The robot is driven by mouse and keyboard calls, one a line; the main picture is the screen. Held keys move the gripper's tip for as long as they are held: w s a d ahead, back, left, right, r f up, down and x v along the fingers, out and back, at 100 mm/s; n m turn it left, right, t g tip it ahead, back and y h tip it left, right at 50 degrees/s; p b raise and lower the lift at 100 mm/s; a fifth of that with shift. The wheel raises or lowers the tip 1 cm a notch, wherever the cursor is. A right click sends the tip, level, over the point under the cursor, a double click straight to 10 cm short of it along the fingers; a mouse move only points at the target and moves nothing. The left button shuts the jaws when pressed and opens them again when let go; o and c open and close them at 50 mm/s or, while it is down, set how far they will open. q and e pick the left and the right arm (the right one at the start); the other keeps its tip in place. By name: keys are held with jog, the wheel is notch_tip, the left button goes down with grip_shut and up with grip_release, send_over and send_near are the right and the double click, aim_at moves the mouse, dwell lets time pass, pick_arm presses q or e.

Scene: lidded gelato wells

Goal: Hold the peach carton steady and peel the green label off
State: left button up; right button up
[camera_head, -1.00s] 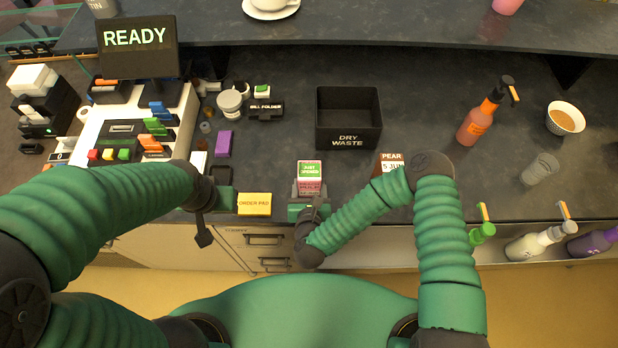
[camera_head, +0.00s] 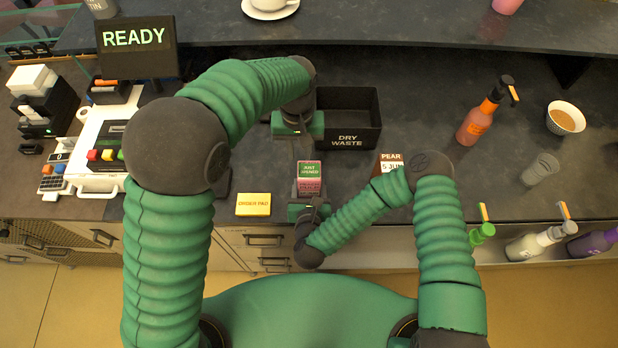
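The peach carton (camera_head: 309,187) is a small pink box standing near the counter's front edge. The green label (camera_head: 309,169), reading "JUST OPENED", lies on its upper part, with pink showing around it. My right gripper (camera_head: 309,191) comes from the front, with one dark finger at each side of the carton, and appears shut on it. My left gripper (camera_head: 298,128) is above the counter just behind the carton, apart from the label. Its fingers are hidden under its green body, so its opening does not show.
The black dry waste bin (camera_head: 348,142) stands behind the carton, partly covered by my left arm. A yellow order pad (camera_head: 253,204) lies to the left, and a pear box (camera_head: 390,163) is to the right, partly behind my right arm. An orange bottle (camera_head: 478,122) stands farther right.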

aim_at(299, 166)
pick_arm(q)
notch_tip(299, 166, down, 6)
jog(key=shift+a+f, duration=0.1)
dwell(0.4)
grip_shut()
dwell(1.6)
